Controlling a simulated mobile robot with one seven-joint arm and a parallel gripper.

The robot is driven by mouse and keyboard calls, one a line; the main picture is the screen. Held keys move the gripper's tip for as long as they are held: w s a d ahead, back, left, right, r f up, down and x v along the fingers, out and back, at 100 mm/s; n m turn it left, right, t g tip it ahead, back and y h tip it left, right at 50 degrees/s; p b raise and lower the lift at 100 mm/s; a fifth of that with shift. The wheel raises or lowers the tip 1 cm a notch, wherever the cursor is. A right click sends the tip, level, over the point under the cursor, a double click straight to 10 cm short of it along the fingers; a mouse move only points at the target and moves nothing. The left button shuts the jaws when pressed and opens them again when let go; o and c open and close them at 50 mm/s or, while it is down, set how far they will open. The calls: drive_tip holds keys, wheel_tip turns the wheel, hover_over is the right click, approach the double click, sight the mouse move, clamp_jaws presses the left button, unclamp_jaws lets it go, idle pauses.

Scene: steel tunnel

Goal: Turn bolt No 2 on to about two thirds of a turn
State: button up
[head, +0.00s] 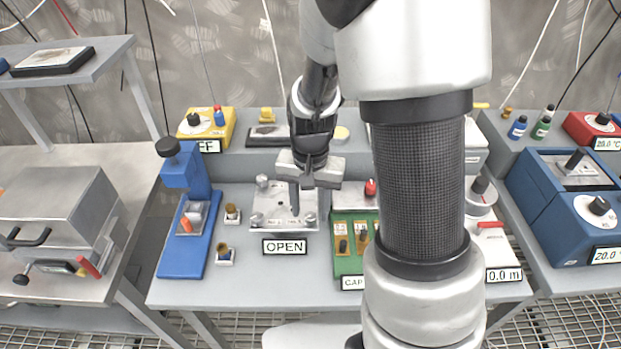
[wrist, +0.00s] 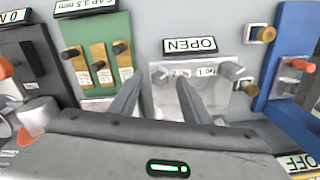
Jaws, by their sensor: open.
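A pale metal plate (head: 270,212) with bolts at its corners lies on the grey bench, behind a sign (head: 285,246) reading OPEN. In the wrist view the plate (wrist: 200,105) appears turned round, with one bolt (wrist: 160,73) at its left corner by the sign and another bolt (wrist: 233,71) at its right. The small number tags are too blurred to tell surely which is No 2. My gripper (head: 294,210) points down over the plate. In the wrist view its fingers (wrist: 160,82) are apart, with the left bolt showing between their tips. Contact cannot be told. The far right corner is hidden.
A green block (head: 343,272) with several slots stands right of the plate. A blue stand (head: 185,255) and small brown-topped pegs (head: 232,213) are on the left. A yellow box (head: 218,125) is behind. My arm covers the bench's right part.

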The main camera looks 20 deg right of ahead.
wheel_tip(320, 180, up, 16)
drive_tip(key=p, duration=0.2)
idle(0.4)
wheel_tip(320, 180, up, 11)
drive_tip(key=n+t+p, duration=0.3)
drive_tip(key=p, duration=0.1)
hover_over(310, 216)
drive_tip(key=s, duration=0.6)
drive_tip(key=s+r+n+t+p, duration=0.2)
drive_tip(key=s+r+p, duration=0.1)
drive_tip(key=s+r, duration=0.2)
drive_tip(key=shift+s+r+n+t, duration=0.3)
drive_tip(key=shift+s+r, duration=0.05)
drive_tip(key=shift+s, duration=0.7)
drive_tip(key=shift+d, duration=0.1)
